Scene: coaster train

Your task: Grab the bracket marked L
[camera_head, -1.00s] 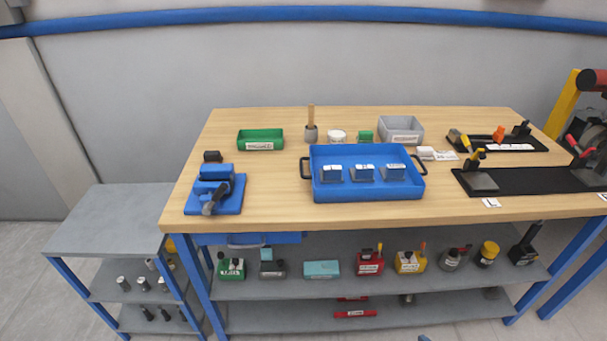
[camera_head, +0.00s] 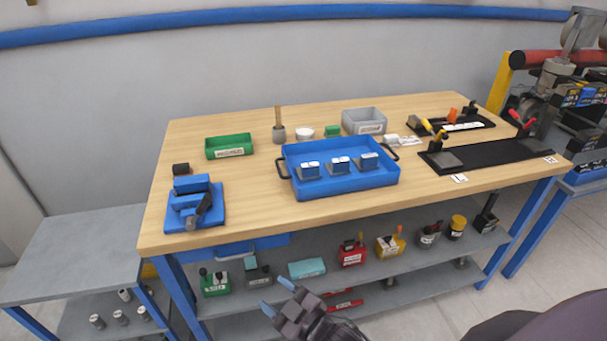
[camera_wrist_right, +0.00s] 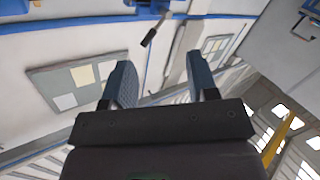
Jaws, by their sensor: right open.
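Three small grey brackets with white and blue labels stand in a row in a blue tray (camera_head: 345,186) on the workbench: the left bracket (camera_head: 310,172), the middle bracket (camera_head: 340,167) and the right bracket (camera_head: 369,163). Their letters are too small to read, so I cannot tell which is L. My right gripper (camera_head: 277,297) is at the bottom of the head view, in front of the bench and apart from the tray. Its blue fingers are open and empty, also in the right wrist view (camera_wrist_right: 159,78). My left gripper is not in view.
The tray has black side handles. A blue vise (camera_head: 196,207) stands left on the bench, a green bin (camera_head: 230,146) and a grey bin (camera_head: 363,120) behind. Black mats with tools lie to the right. The bench front edge and a loaded lower shelf (camera_head: 330,283) are near my gripper.

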